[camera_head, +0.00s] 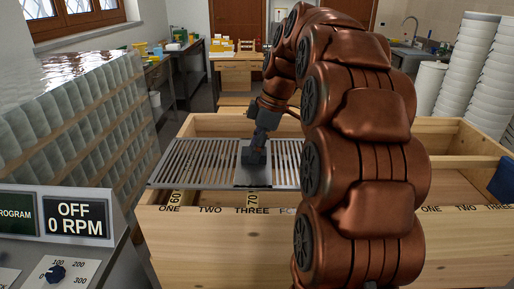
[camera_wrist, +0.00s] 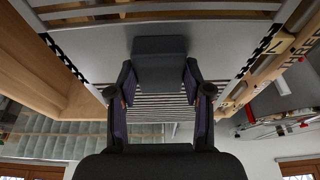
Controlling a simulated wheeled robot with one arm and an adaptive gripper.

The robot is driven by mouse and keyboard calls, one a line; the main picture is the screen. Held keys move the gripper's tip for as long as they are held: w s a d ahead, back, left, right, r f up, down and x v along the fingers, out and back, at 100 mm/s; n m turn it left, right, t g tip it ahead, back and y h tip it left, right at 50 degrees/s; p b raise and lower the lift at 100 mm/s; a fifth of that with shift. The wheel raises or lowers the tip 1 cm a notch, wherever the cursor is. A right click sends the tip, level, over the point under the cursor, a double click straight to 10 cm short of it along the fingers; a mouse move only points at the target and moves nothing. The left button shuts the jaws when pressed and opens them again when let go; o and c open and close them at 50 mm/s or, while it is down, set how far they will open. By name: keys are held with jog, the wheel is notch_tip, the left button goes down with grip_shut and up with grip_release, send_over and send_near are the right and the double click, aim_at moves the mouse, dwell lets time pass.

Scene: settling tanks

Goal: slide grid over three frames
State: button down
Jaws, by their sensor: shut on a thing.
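The grid (camera_head: 200,160) is a flat grey metal sheet with slotted ends and a plain middle plate. It lies across the top of the wooden box (camera_head: 190,232), its front edge along the rim labelled ONE, TWO, THREE and a partly hidden F. My gripper (camera_head: 255,155) is over the plain middle plate, roughly behind THREE. In the wrist view, my gripper (camera_wrist: 160,78) is shut on the grid's dark block-like handle (camera_wrist: 160,46), one finger on each side. My arm hides the grid's right end. The frames under the grid are not clearly visible.
A control panel (camera_head: 60,222) reading OFF 0 RPM stands at left, beside a stack of glass jars (camera_head: 70,120). White bucket stacks (camera_head: 480,75) stand at right.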

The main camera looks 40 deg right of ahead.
aim_at(251, 171)
jog(key=shift+s+a+b, duration=0.55)
jog(key=shift+s+a, duration=0.25)
jog(key=shift+s, duration=0.25)
jog(key=shift+s+a+b, duration=0.5)
jog(key=shift+s+a, duration=0.25)
jog(key=shift+s, duration=0.3)
jog(key=shift+w+b, duration=0.1)
jog(key=shift+b, duration=0.45)
jog(key=shift+c, duration=2)
grip_release()
jog(key=shift+r, duration=0.1)
